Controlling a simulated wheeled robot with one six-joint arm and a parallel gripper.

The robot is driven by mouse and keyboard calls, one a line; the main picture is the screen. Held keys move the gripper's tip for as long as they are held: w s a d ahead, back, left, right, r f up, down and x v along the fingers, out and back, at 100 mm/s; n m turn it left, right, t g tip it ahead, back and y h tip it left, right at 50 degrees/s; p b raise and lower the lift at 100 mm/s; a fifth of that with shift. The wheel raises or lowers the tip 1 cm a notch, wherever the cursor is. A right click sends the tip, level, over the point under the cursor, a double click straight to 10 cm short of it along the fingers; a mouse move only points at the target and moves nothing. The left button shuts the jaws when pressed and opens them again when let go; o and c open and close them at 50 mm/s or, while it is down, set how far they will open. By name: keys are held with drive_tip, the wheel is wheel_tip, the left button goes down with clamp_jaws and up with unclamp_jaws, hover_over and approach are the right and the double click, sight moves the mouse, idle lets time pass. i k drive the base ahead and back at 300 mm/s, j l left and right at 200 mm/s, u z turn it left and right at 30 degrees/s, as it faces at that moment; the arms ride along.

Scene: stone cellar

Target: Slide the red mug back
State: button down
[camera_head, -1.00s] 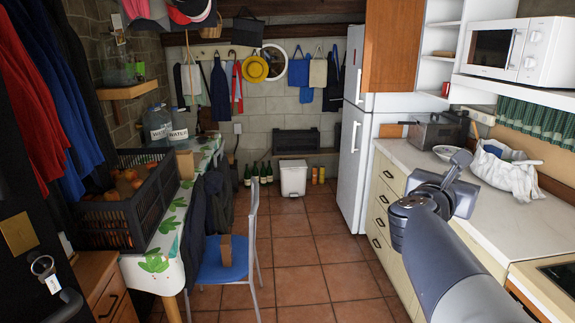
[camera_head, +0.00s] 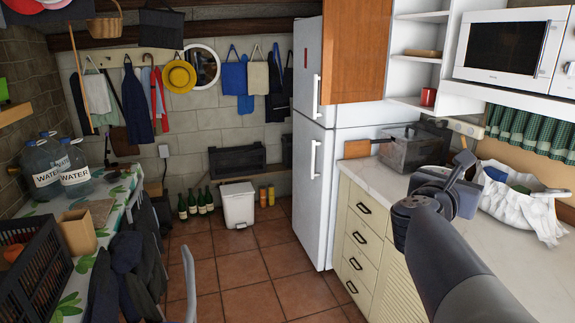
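A small red mug (camera_head: 428,97) stands upright on the lowest board of the white open shelf unit (camera_head: 408,74), near its right side. My gripper (camera_head: 464,160) is below and to the right of the mug in the picture, in front of the worktop, and does not touch it. The gripper is small and seen from behind my own arm, so its fingers cannot be told apart. No object shows in it.
A microwave (camera_head: 510,50) stands right of the shelf unit. Below are a worktop (camera_head: 372,178), a clear-sided dark box (camera_head: 413,148) and a white bag (camera_head: 520,205). A fridge (camera_head: 310,150) stands left. The tiled floor (camera_head: 245,265) is clear in the middle.

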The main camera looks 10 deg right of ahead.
sight(429, 96)
drive_tip(key=i, duration=1.7)
drive_tip(key=i+z, duration=0.3)
drive_tip(key=i, duration=0.25)
drive_tip(key=i+z, duration=0.35)
drive_tip(key=i, duration=0.2)
drive_tip(key=i+j+z, duration=0.3)
drive_tip(key=i, duration=0.2)
